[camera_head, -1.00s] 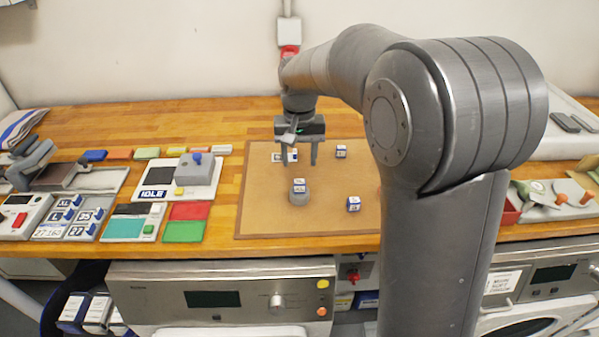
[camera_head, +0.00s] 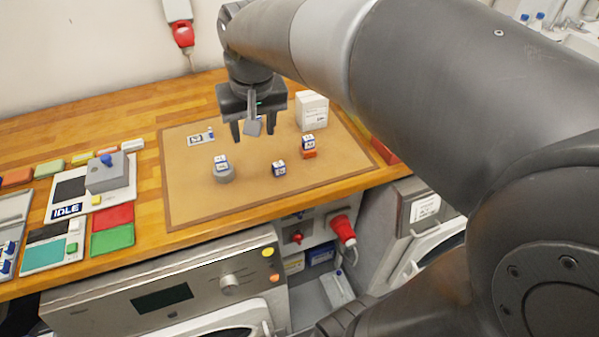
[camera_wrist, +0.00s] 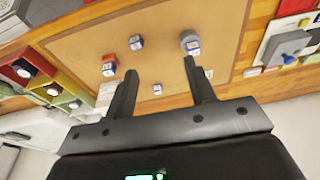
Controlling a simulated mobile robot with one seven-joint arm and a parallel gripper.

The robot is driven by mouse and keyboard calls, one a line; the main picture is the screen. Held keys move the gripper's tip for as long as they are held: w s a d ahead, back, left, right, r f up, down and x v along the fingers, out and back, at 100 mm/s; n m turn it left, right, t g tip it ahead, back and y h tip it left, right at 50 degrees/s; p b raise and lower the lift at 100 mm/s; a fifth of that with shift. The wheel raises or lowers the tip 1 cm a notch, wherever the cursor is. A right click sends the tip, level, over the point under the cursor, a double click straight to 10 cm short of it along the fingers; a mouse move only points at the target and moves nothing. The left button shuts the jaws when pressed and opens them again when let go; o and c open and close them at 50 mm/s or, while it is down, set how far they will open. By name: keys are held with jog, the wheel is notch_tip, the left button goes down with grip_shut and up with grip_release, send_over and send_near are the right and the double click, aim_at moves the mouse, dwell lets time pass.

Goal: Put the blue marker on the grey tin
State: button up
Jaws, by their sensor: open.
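The grey tin (camera_head: 223,175) stands on the brown mat with a small blue-and-white block (camera_head: 221,161) on top. The tin also shows in the wrist view (camera_wrist: 188,36). Similar blocks are a loose one (camera_head: 279,168) on the mat, one (camera_head: 308,141) on an orange-red tin (camera_head: 309,154), and one between my fingertips in the wrist view (camera_wrist: 157,89), hidden behind my gripper in the head view. I cannot tell which one is the blue marker. My gripper (camera_head: 255,134) is open and empty above the back of the mat.
A white box (camera_head: 312,111) stands at the back right. A console (camera_head: 107,172) and red and green pads (camera_head: 112,240) lie left of the mat (camera_head: 185,205). The mat's front is clear.

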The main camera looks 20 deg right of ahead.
jog(key=s+d+f+t, duration=0.1)
jog(key=s+d, duration=0.1)
jog(key=s, duration=0.4)
jog(key=s+d+f+t, duration=0.1)
jog(key=s+d+t, duration=0.1)
jog(key=s, duration=0.5)
jog(key=shift+s+d+f, duration=0.3)
jog(key=shift+d+f, duration=0.05)
